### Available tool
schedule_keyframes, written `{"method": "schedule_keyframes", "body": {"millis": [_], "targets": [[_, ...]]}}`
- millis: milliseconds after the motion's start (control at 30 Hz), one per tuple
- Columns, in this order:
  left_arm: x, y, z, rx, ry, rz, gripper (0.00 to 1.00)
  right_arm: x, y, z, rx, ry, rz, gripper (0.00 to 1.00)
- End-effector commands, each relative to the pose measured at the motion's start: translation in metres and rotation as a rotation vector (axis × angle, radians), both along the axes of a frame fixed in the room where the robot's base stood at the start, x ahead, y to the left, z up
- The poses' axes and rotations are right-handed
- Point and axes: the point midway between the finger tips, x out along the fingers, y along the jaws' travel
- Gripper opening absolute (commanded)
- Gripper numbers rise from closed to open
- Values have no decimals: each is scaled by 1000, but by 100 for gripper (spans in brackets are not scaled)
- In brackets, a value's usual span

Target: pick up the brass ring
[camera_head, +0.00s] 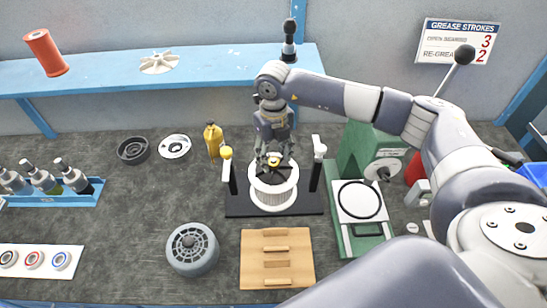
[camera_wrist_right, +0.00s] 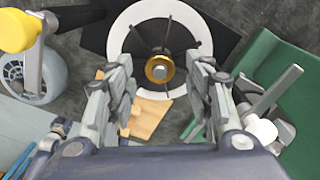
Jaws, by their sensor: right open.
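The brass ring (camera_head: 274,160) sits around the hub at the middle of the white round fan housing (camera_head: 272,196). In the right wrist view the brass ring (camera_wrist_right: 159,68) lies around a grey centre shaft, with dark slots around it. My right gripper (camera_head: 272,150) is above the housing in the head view, close over the ring. In the right wrist view its two fingers (camera_wrist_right: 160,75) stand wide apart, one on each side of the ring in the picture, with nothing between them. I cannot tell the exact height gap. My left gripper is not in view.
The housing stands on a black base (camera_head: 240,205) between two posts with yellow and white tops. A green press (camera_head: 362,225) is at right, a wooden block (camera_head: 277,273) in front, a grey round cover (camera_head: 192,250) at front left. A yellow bottle (camera_head: 213,140) stands behind left.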

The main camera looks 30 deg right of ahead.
Motion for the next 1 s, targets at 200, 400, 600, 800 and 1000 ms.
{"method": "schedule_keyframes", "body": {"millis": [200, 400, 600, 800, 1000], "targets": [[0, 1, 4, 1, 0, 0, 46, 0, 0, -12, 0, 0, 0, 48], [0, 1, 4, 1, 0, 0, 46, 0, 0, -12, 0, 0, 1, 34], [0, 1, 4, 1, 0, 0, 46, 0, 0, -12, 1, 0, 1, 2], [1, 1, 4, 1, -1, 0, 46, 0, 0, -11, 1, -1, 1, 2], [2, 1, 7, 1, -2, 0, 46, 0, 0, -5, 1, -2, 1, 2]]}}
